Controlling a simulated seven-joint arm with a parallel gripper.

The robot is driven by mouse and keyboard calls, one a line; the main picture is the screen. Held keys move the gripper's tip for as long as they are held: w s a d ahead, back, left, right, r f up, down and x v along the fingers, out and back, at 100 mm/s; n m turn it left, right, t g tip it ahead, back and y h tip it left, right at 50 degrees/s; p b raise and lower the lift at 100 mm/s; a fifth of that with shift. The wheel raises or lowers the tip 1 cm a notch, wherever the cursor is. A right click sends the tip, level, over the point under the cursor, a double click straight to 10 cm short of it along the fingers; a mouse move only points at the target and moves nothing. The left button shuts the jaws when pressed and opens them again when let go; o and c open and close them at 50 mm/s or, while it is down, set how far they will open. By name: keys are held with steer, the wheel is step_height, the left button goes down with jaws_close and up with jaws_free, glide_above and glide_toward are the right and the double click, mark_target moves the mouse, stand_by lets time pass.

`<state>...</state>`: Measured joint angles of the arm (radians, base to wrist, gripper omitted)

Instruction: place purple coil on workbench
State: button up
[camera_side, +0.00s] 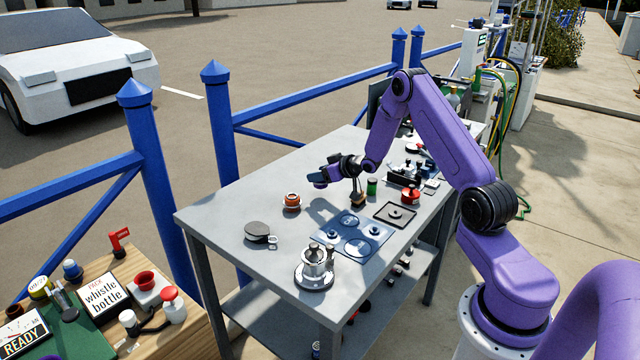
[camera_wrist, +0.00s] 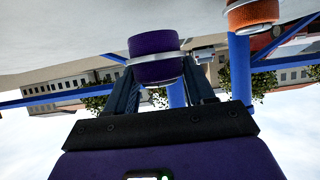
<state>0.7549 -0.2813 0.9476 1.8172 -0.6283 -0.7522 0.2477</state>
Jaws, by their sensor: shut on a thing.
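The purple coil (camera_wrist: 153,58) sits between the two fingers of my gripper (camera_wrist: 160,72) in the wrist view, and the gripper is shut on it. In the side view my gripper (camera_side: 321,180) reaches left over the workbench (camera_side: 225,212), with its fingers about level. The coil is small there and hard to separate from my purple gripper. The grey bench top fills the upper edge of the wrist view, which is upside down. I cannot tell whether the coil touches the bench.
An orange coil (camera_side: 292,201) stands left of my gripper. A dark round tin (camera_side: 257,232), a blue mat (camera_side: 352,238) and a metal pot (camera_side: 315,262) are nearer the front. A red-topped item (camera_side: 410,194) stands to the right. Bare bench lies at the left.

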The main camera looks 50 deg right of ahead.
mark_target(320, 183)
steer(key=shift+w+d+f, duration=0.1)
steer(key=shift+w+f, duration=0.15)
steer(key=shift+f, duration=1.55)
steer(key=o, duration=1.1)
steer(key=shift+f, duration=0.1)
steer(key=shift+o, duration=0.2)
